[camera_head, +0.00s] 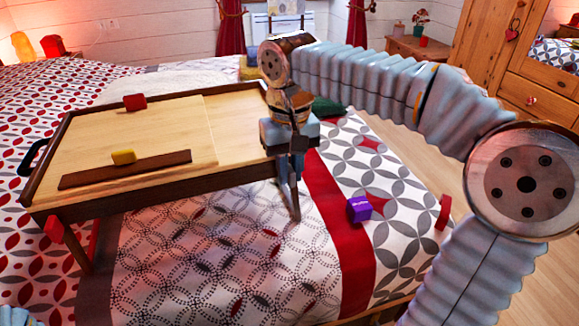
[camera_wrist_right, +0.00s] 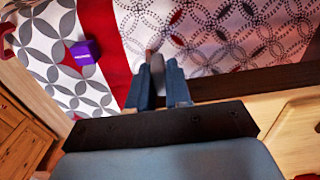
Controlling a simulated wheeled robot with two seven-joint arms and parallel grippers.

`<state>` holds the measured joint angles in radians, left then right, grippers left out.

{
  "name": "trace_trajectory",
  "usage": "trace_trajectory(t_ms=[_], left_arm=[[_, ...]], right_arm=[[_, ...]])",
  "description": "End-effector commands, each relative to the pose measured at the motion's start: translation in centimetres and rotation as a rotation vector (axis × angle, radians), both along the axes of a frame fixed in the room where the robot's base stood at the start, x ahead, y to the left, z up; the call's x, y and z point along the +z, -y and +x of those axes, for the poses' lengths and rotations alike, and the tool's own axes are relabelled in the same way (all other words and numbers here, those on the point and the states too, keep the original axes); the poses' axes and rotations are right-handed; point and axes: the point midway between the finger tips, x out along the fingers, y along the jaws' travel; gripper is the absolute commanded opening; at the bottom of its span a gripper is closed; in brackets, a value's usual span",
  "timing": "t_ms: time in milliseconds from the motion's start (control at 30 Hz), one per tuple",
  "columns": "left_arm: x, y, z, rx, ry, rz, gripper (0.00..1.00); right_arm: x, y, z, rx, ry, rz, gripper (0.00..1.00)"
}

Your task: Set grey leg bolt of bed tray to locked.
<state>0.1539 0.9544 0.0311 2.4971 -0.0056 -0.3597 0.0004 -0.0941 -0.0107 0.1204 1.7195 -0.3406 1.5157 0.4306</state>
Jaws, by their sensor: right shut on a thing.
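The wooden bed tray (camera_head: 240,135) stands on the bed, with a pale top and a dark frame. My right gripper (camera_head: 290,172) reaches down at the tray's right front corner, by the leg (camera_head: 295,205). In the right wrist view, my right gripper (camera_wrist_right: 158,78) has its blue fingers close together beside the dark frame edge (camera_wrist_right: 235,82). A small grey piece, which looks like the grey leg bolt (camera_wrist_right: 157,66), shows between the fingertips. Most of it is hidden, and its setting cannot be told. A red bolt (camera_head: 54,228) is on the left front leg. My left gripper is out of view.
A red block (camera_head: 135,102), a yellow block (camera_head: 124,157) and a dark strip (camera_head: 125,171) lie on the tray. A purple cube (camera_head: 359,209) lies on the bed to the right of the leg. The patterned bedspread (camera_head: 210,265) in front is clear.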

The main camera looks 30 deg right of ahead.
Motion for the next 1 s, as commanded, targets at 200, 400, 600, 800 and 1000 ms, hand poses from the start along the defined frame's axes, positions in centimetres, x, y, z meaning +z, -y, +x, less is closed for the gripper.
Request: trace_trajectory(t_ms=[200, 400, 600, 800, 1000], left_arm=[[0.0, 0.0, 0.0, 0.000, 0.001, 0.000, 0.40], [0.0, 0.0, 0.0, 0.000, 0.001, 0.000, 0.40], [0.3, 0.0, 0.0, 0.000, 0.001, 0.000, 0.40], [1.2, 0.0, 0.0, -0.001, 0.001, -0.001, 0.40], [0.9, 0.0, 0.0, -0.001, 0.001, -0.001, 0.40]], right_arm=[[0.1, 0.0, 0.0, -0.001, 0.003, -0.001, 0.40], [0.1, 0.0, 0.0, -0.001, 0.003, -0.001, 0.40], [1.6, 0.0, 0.1, 0.000, 0.005, 0.000, 0.40], [6.4, 0.0, 0.1, 0.000, 0.007, 0.002, 0.40], [10.9, 0.0, 0.2, 0.000, 0.006, 0.002, 0.40]])
